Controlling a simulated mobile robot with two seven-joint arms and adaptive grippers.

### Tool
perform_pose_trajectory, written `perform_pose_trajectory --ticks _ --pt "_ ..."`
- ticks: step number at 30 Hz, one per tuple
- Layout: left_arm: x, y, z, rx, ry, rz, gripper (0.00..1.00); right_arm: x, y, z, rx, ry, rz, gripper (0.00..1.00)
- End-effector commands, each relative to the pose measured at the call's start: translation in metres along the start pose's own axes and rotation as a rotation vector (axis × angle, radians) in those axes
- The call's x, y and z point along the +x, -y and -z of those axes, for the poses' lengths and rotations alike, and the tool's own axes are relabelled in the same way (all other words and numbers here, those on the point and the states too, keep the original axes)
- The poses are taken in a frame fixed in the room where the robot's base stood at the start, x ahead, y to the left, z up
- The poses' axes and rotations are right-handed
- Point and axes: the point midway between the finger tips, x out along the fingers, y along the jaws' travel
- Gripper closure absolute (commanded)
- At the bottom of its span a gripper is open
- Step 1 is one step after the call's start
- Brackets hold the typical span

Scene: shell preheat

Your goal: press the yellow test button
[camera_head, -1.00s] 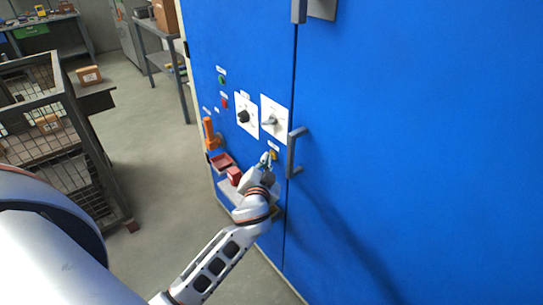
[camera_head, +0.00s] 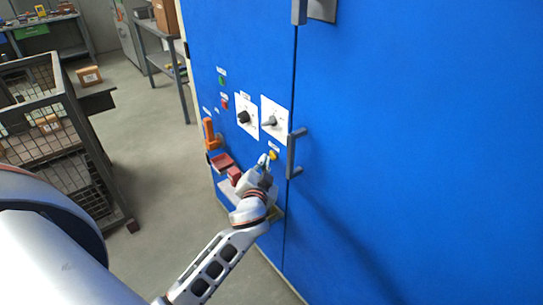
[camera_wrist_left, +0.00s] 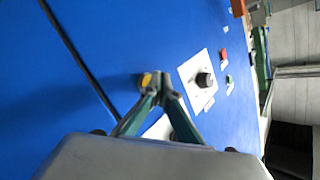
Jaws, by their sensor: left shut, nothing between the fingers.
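The yellow test button (camera_head: 273,155) sits on the blue cabinet front (camera_head: 400,150), below the right white dial plate and left of the door handle. In the left wrist view the yellow button (camera_wrist_left: 146,80) shows just left of the fingertips. My left gripper (camera_head: 265,160) is shut and empty, its tips close to the button, a little left of and below it in the head view. In the left wrist view the closed fingertips (camera_wrist_left: 160,80) partly overlap the button's edge. I cannot tell whether they touch it. My right gripper is not in view.
A door handle (camera_head: 292,153) stands out right of the button. Left are two dial plates with a black knob (camera_head: 243,117) and a grey lever (camera_head: 269,121), green and red buttons, an orange handle (camera_head: 209,133) and red blocks. A wire cage (camera_head: 60,140) stands on the floor at left.

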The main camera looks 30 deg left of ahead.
Motion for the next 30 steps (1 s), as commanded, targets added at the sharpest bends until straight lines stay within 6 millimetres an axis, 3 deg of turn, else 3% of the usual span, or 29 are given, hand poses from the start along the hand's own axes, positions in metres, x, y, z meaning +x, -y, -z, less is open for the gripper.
perform_pose_trajectory --ticks 14,30 --pt "-0.006 0.004 -0.004 0.000 0.002 0.000 1.00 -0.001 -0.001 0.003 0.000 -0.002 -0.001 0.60" --pt "-0.036 0.026 -0.027 0.000 0.001 0.000 1.00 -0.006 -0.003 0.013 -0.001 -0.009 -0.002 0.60"
